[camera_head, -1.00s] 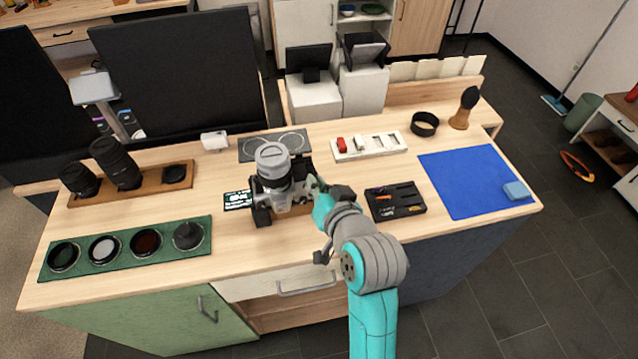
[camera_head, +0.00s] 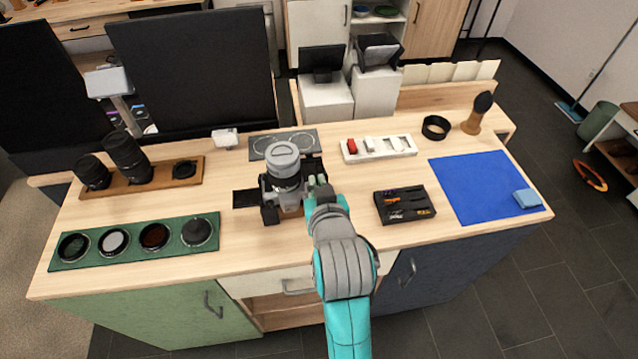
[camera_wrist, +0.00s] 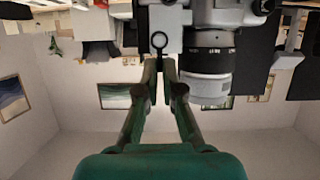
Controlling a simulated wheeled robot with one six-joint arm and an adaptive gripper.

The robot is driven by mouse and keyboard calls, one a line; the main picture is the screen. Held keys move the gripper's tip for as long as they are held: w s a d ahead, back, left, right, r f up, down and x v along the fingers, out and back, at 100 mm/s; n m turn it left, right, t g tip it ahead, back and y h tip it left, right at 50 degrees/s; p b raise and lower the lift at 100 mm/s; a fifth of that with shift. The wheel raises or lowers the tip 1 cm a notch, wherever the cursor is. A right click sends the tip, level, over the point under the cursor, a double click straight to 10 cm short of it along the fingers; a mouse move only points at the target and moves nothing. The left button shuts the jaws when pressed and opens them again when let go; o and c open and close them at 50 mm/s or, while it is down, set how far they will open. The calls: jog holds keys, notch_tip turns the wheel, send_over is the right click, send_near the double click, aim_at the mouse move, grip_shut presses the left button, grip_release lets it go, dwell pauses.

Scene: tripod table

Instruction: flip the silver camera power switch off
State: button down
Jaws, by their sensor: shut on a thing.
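The silver camera (camera_head: 272,196) stands on the table with its silver lens (camera_head: 283,158) pointing up. It also shows at the top of the wrist view (camera_wrist: 225,14), with its black and silver lens hanging down in that picture. My gripper (camera_head: 319,184) is at the camera's right side. In the wrist view my gripper's fingertips (camera_wrist: 160,65) are close together at a small dark ring-ended lever (camera_wrist: 159,40), which looks like the power switch. The fingers partly hide it. A small display panel (camera_head: 245,198) left of the camera is dark.
A black tray of small parts (camera_head: 405,216) lies right of my arm. A white tray with a red block (camera_head: 379,149) is behind it, and a blue mat (camera_head: 480,190) lies at the right. A green filter tray (camera_head: 135,255) is at the left front. Monitors stand behind.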

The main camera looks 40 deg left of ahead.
jog(key=c, duration=1.3)
grip_release()
jog(key=v, duration=1.2)
jog(key=shift+f, duration=0.1)
